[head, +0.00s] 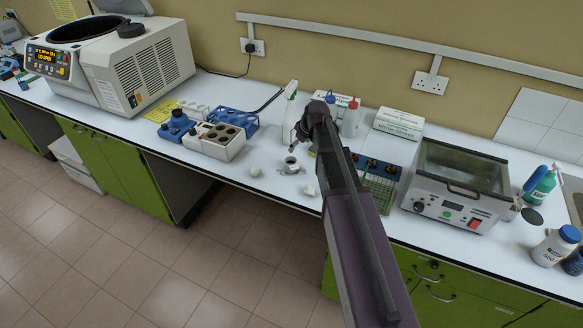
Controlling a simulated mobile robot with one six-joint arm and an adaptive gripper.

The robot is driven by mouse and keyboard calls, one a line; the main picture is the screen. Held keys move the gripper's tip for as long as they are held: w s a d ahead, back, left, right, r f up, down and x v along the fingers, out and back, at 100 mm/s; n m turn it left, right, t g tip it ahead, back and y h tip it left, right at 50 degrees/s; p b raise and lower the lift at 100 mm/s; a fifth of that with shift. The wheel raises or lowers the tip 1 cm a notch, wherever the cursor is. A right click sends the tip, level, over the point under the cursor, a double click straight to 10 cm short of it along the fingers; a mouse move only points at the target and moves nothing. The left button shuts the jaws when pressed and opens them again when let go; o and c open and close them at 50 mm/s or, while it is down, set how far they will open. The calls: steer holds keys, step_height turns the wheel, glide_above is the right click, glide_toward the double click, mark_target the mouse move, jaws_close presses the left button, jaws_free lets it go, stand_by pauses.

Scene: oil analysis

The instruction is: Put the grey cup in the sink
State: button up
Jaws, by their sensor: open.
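A small grey metal cup (291,165) stands on the white bench, below and slightly left of the end of my arm. My gripper (297,140) is at the arm's far end, above and behind the cup in the picture. It is open, appears empty and is apart from the cup; its fingers are small and partly hidden by the wrist. At the right edge a grey recessed edge (577,204) shows, which may be part of the sink; most of it is outside the view.
White lumps lie beside the cup. Wash bottles (350,118) stand behind. Bottles (556,246) crowd the right end. A centrifuge (139,68) fills the far left.

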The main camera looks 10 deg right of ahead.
mark_target(292, 167)
steer(key=b+x, duration=0.8)
steer(key=shift+f, duration=0.35)
stand_by(0.4)
steer(key=shift+a, duration=0.1)
steer(key=shift+b+x, duration=2.4)
steer(key=shift+x, duration=0.15)
steer(key=c, duration=1.3)
